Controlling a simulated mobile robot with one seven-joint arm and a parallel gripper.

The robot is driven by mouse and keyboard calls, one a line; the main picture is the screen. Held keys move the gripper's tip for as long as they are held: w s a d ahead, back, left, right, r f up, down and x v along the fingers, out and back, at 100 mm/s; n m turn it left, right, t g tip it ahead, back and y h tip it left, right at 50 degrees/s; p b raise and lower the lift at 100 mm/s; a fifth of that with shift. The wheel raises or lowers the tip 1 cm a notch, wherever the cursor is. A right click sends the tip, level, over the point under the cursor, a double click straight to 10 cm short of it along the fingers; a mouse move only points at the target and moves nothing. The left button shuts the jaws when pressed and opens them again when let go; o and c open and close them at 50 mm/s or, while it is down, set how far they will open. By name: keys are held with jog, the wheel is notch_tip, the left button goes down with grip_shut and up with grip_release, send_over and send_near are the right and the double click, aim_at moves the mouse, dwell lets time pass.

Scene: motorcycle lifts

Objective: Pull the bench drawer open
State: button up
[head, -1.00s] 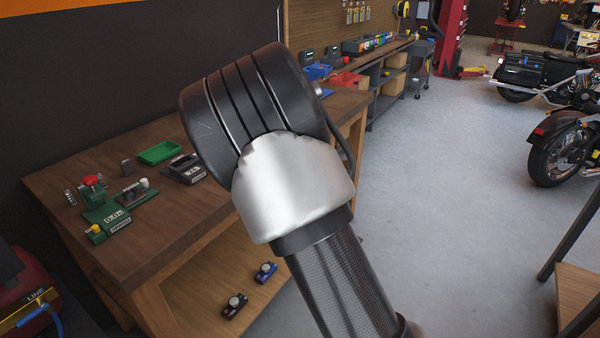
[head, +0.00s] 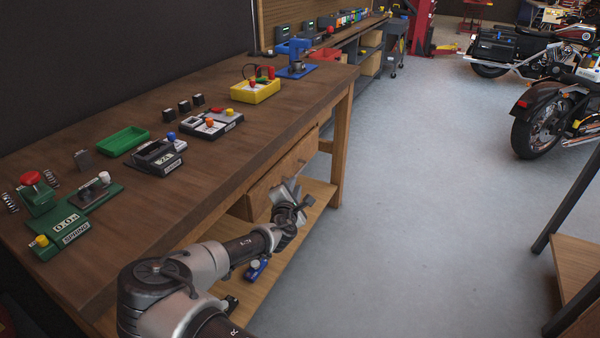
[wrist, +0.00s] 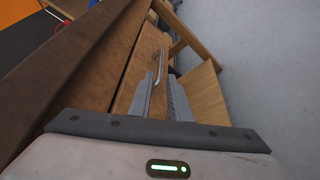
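The wooden bench (head: 215,115) runs along the left, with a wooden drawer front (head: 268,183) under its top. The drawer looks shut, though my gripper hides part of its front in the head view. In the wrist view the drawer front (wrist: 147,62) carries a metal bar handle (wrist: 160,64). My gripper (head: 288,188) is in front of the drawer. In the wrist view my gripper (wrist: 162,78) is open, its two fingers apart. The handle shows in the gap between the fingertips; I cannot tell whether it is touched.
Several coloured devices, a green tray (head: 123,141) and a yellow box (head: 255,91) stand on the bench top. A lower shelf (head: 305,215) holds small items.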

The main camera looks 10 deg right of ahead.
aim_at(300, 169)
jog(key=b+x, duration=0.2)
jog(key=x, duration=1.1)
jog(key=shift+w+d+f, duration=0.15)
jog(key=shift+w+d, duration=0.05)
jog(key=shift+c, duration=0.4)
grip_shut()
